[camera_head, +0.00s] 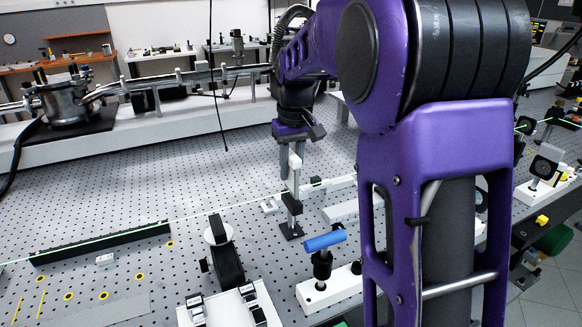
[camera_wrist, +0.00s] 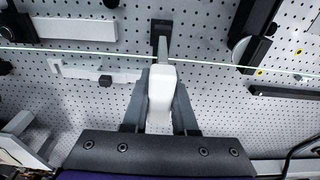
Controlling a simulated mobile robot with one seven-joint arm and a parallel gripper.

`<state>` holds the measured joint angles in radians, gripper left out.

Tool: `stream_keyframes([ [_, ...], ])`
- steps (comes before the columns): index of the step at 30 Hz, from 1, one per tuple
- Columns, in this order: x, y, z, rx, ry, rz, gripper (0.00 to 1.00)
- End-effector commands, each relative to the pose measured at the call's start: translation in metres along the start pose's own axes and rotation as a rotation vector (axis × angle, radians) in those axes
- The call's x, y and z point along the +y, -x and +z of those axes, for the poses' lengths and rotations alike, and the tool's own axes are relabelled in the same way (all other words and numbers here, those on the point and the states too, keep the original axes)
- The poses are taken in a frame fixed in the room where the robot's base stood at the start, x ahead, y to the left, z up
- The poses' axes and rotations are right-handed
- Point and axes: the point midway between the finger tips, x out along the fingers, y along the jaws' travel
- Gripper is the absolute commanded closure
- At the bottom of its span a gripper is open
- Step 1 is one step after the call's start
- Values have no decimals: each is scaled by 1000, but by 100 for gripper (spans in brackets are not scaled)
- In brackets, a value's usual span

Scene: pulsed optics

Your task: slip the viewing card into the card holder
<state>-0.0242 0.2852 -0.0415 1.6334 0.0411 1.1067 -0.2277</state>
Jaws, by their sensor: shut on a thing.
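My gripper (camera_wrist: 160,88) is shut on a white, round-edged piece, which I take to be the viewing card (camera_wrist: 160,100). In the head view my gripper (camera_head: 291,167) points down over the breadboard, with the white piece (camera_head: 295,157) showing between its fingers. Below it a slim grey upright with a dark block and a black foot, perhaps the card holder (camera_head: 291,231), stands on the board. In the wrist view its black foot (camera_wrist: 161,28) lies straight beyond the white piece. I cannot tell whether the card and the upright touch.
A thin green beam (camera_wrist: 90,51) crosses the board close to the held piece. A blue cylinder on a mount (camera_head: 325,241), a round-headed dark mount (camera_head: 218,232) and a long black rail (camera_head: 100,244) stand around.

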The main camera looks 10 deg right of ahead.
Motion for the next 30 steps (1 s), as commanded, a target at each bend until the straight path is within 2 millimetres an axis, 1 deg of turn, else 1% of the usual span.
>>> stream_keyframes([
  [21, 0, -17, 2, 0, 0, 0, 100],
  [30, 0, -18, 2, 0, 0, 0, 100],
])
